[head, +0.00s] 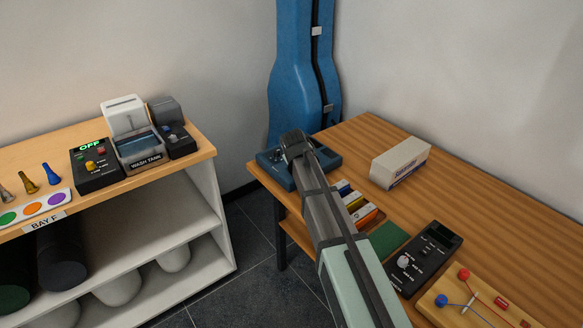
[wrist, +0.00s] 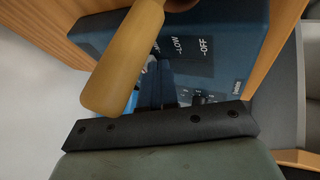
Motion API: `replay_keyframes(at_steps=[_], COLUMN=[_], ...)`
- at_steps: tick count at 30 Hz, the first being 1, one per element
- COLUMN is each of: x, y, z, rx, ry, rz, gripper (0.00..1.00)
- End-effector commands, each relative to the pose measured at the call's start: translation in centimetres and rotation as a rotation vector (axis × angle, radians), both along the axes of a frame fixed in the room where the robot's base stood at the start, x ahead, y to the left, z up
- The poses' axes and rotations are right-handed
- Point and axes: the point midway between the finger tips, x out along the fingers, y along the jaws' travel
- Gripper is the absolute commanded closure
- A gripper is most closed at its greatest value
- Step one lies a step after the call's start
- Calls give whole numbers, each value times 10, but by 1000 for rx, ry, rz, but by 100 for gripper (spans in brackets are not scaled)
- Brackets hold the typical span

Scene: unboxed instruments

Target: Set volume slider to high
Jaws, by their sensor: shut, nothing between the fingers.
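The blue device (head: 326,160) sits at the far left corner of the wooden table, beneath my gripper (head: 292,143) in the head view. In the wrist view, the blue device (wrist: 228,22) fills much of the picture. Its dark label strip (wrist: 190,46) reads OFF and LOW, with a third marking partly covered. A tan rounded bar (wrist: 125,62) crosses in front of that end of the strip; I cannot tell whether it is the slider's handle. My gripper is shut with nothing held.
A white box (head: 400,163), a black device (head: 425,258) and a wooden board with coloured knobs (head: 475,300) stand on the table (head: 365,135). The blue instrument case (head: 293,75) stands close behind. A shelf unit (head: 200,160) is at left.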

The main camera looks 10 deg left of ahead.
Motion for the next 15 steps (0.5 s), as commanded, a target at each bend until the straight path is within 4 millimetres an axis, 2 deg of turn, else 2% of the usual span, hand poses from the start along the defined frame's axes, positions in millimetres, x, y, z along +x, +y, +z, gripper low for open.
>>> replay_keyframes(at_steps=[3, 15], x=[8, 8], y=[-8, -9], z=[0, 0], rx=[0, -3], ry=[-1, -2], rz=[0, 0], gripper=[100, 100])
